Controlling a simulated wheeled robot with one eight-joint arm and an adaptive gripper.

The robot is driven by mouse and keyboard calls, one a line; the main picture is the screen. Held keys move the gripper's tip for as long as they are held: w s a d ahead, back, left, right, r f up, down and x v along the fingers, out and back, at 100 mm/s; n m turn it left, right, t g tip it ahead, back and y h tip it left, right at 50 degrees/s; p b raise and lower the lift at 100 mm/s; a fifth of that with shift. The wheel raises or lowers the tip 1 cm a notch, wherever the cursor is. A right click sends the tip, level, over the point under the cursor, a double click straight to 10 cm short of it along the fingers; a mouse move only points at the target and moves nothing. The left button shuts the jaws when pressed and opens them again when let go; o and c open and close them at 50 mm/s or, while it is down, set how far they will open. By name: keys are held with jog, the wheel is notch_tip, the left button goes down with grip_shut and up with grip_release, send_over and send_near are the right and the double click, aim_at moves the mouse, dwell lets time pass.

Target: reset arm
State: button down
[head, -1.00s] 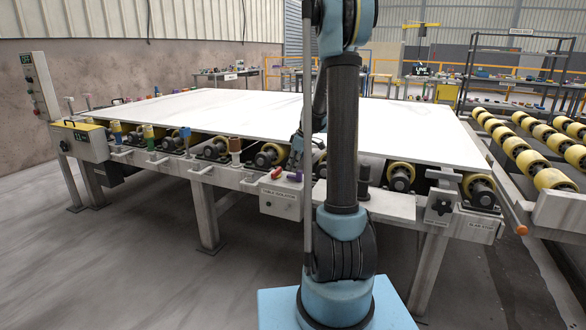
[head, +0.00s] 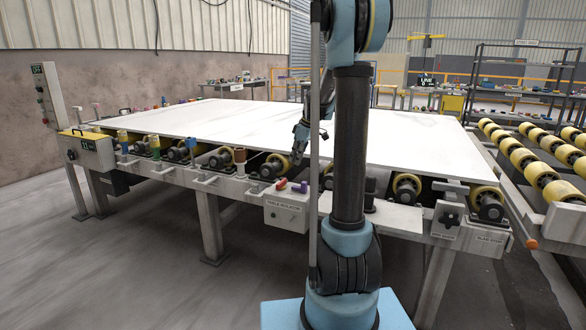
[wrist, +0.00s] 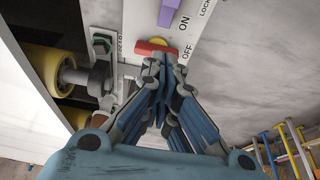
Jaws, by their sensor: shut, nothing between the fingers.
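My gripper (head: 296,158) hangs at the near edge of the slab, above the grey table isolator box (head: 285,213), left of my upright arm link in the head view. In the wrist view my gripper (wrist: 163,62) has its fingers together with nothing between them. A red handle (wrist: 152,48) shows just beyond the fingertips; whether they touch it I cannot tell. A purple handle (wrist: 168,14) lies farther up the panel, near the ON and OFF marks. The white stone slab (head: 230,122) lies flat on the roller table. Part of my arm is hidden behind its own link.
Yellow rollers (head: 405,187) and the table's front rail (head: 185,180) run below the slab. A control post (head: 48,92) stands at the left end. Another roller line (head: 530,165) stands at right. Open floor (head: 120,270) lies in front.

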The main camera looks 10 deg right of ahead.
jog(key=shift+s+d+r, duration=0.1)
jog(key=shift+d+r, duration=0.05)
jog(key=shift+r, duration=0.2)
jog(key=s+m+h, duration=0.2)
jog(key=s+m, duration=0.3)
jog(key=s, duration=1.7)
jog(key=s+f+m, duration=0.2)
jog(key=s+f, duration=0.1)
jog(key=s, duration=0.3)
jog(key=s+d+f+m, duration=0.1)
jog(key=s+f+m, duration=0.1)
jog(key=s+f, duration=0.2)
jog(key=s+d+f+m+h, duration=0.1)
jog(key=s+f+m, duration=0.1)
jog(key=s, duration=0.7)
jog(key=shift+s+d+f, duration=0.15)
jog(key=shift+d+f, duration=0.1)
jog(key=shift+f, duration=0.55)
